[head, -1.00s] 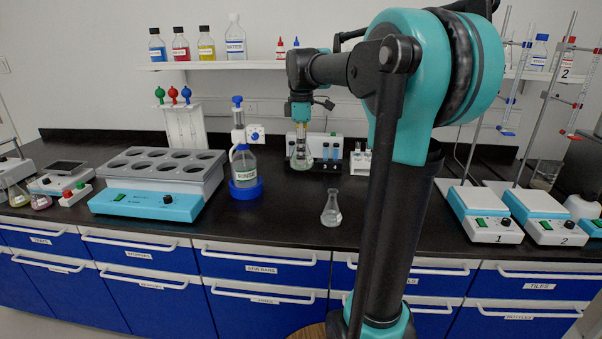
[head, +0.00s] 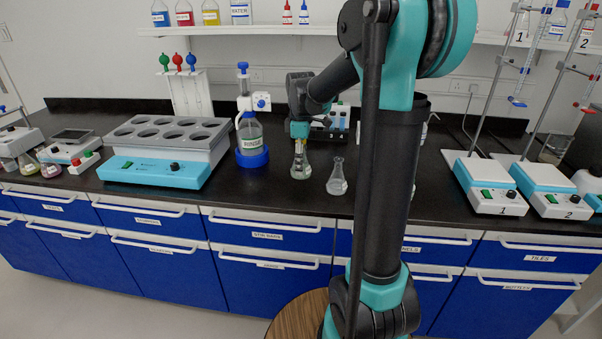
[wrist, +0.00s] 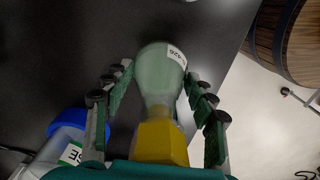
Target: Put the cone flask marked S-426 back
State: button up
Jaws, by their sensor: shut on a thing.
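My gripper (head: 299,147) is shut on a cone flask (head: 301,170) and holds it upright by its upper part, low over the black bench. In the wrist view the flask (wrist: 157,76) sits between the two fingers and has a white label ending in 426; the first part is hard to read. A yellow piece (wrist: 160,143) shows at its neck. A second clear cone flask (head: 337,182) stands on the bench just to the right, apart from the held one. I cannot tell whether the held flask touches the bench.
The rinse bottle (head: 250,132) in its blue base stands close on the left; the blue shows in the wrist view. A grey rack with empty round holes (head: 165,140) is further left. Bare bench lies in front.

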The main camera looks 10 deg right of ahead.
jog(key=shift+f, duration=2.1)
jog(key=shift+f, duration=0.1)
jog(key=o, duration=1.2)
jog(key=shift+o, duration=0.2)
notch_tip(320, 180, up, 12)
jog(key=shift+r, duration=0.15)
jog(key=shift+s, duration=0.1)
